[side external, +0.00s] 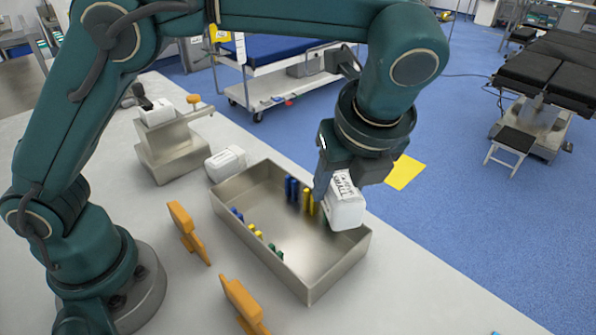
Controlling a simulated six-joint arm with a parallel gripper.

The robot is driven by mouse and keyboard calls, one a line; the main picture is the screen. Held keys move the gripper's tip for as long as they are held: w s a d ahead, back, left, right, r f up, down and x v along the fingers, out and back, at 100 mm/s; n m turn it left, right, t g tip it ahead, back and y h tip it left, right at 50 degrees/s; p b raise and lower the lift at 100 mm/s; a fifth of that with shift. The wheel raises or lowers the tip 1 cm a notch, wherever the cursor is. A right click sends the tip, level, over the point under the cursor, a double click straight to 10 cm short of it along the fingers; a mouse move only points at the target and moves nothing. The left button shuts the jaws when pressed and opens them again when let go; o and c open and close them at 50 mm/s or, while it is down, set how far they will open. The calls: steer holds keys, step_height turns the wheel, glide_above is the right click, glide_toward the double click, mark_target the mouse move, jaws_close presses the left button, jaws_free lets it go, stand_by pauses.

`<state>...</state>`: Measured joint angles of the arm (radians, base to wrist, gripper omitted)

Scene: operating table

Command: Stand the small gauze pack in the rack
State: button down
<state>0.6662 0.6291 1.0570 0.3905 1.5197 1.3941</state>
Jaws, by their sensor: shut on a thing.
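My gripper (338,186) is shut on a white gauze pack (346,212) with dark lettering on its face. It holds the pack over the right back part of an open steel tray (340,269), near the rim. Inside the tray, pairs of blue, yellow and green pegs form the rack (308,201). The pack and gripper hide part of the back row, where the green pegs are mostly covered. I cannot tell whether the pack touches the tray.
Another white pack (225,163) lies behind the tray's left corner. A stepped metal stand (172,151) at the back left carries another white pack (157,112). Orange upright pieces (189,232) (243,303) stand in front of the tray.

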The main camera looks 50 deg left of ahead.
steer(key=n+g, duration=0.1)
steer(key=n, duration=0.2)
steer(key=shift+s+n, duration=0.15)
steer(key=shift+n, duration=0.15)
steer(key=n+g, duration=0.1)
steer(key=n, duration=0.1)
steer(key=n+g, duration=0.1)
steer(key=n, duration=0.1)
steer(key=shift+s+d+r, duration=0.1)
steer(key=shift+s+r, duration=0.1)
steer(key=shift+s, duration=0.15)
steer(key=n, duration=0.1)
steer(key=s+n+g, duration=0.1)
steer(key=n, duration=0.1)
steer(key=shift+a+f+n, duration=0.1)
steer(key=shift+a+n, duration=0.1)
steer(key=shift+n, duration=0.1)
steer(key=n+g+h, duration=0.1)
steer(key=n, duration=0.3)
steer(key=n+g+h, duration=0.1)
steer(key=n, duration=0.3)
steer(key=n+g+h, duration=0.1)
steer(key=n+h, duration=0.1)
steer(key=n, duration=0.2)
steer(key=shift+s+d+f+n, duration=0.15)
steer(key=shift+d+n, duration=0.25)
steer(key=shift+w+f, duration=0.2)
steer(key=shift+f, duration=0.1)
steer(key=shift+a+f, duration=0.1)
steer(key=shift+f, duration=0.1)
